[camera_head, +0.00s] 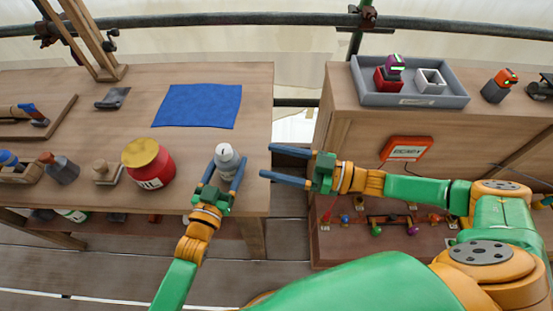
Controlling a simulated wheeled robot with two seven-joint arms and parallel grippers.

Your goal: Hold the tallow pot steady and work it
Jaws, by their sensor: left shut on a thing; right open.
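A small grey-white pot (226,156) with a pale rounded top stands near the right front corner of the left table; I take it for the tallow pot. My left gripper (225,168) is shut on it, with one blue finger on each side. Its lower part is partly hidden by the fingers. My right gripper (265,161) is open and empty, with its two blue fingers apart. It is over the gap between the two benches, to the right of the pot and not touching it.
A red jar with a yellow lid (148,163) stands left of the pot. A blue cloth (198,106) lies flat behind. The right bench holds a grey tray (408,100) with small blocks. A red box (406,149) is on that bench's front.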

